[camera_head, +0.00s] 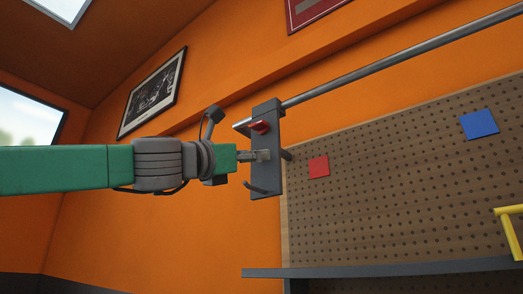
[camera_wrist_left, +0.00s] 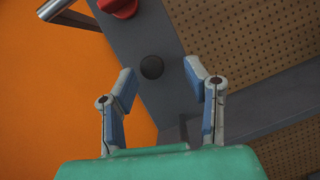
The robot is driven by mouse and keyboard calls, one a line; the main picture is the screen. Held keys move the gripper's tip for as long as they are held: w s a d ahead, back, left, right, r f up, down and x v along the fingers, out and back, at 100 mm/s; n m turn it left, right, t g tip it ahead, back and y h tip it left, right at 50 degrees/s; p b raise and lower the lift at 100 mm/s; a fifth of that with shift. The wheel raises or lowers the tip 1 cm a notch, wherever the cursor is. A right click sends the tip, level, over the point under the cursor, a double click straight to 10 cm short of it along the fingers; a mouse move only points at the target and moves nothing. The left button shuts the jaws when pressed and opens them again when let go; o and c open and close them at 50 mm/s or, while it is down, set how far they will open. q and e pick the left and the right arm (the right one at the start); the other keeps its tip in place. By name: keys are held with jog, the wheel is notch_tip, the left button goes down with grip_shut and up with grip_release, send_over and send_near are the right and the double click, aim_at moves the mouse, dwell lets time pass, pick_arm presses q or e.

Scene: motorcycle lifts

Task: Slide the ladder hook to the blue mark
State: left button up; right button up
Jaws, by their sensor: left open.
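The ladder hook (camera_head: 267,178) is a dark grey upright plate with a red knob and prongs, hanging near the left end of a metal rail (camera_head: 400,58). It also shows in the left wrist view (camera_wrist_left: 150,35), with a round black knob (camera_wrist_left: 151,67) on its face. The blue mark (camera_head: 479,125) is a square on the pegboard, well to the right of the hook. My left gripper (camera_head: 262,156) is at the hook's face. In the left wrist view its open fingers (camera_wrist_left: 160,78) stand either side of the black knob; contact is unclear. My right gripper is out of view.
A red square (camera_head: 319,166) is on the pegboard (camera_head: 390,190) just right of the hook. A grey shelf edge (camera_head: 380,269) runs below. A yellow bar (camera_head: 509,225) stands at the right edge. The rail appears clear to the right of the hook.

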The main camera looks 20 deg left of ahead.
pick_arm(q)
jog(key=shift+a+p+x, duration=0.2)
jog(key=shift+p+x, duration=0.1)
jog(key=shift+x, duration=0.85)
jog(key=shift+w+a+r, duration=0.1)
jog(key=shift+w+r, duration=0.15)
jog(key=shift+w+a, duration=0.15)
jog(key=shift+a, duration=0.3)
jog(key=shift+d, duration=0.3)
jog(key=c, duration=0.6)
jog(key=shift+d, duration=0.2)
grip_shut()
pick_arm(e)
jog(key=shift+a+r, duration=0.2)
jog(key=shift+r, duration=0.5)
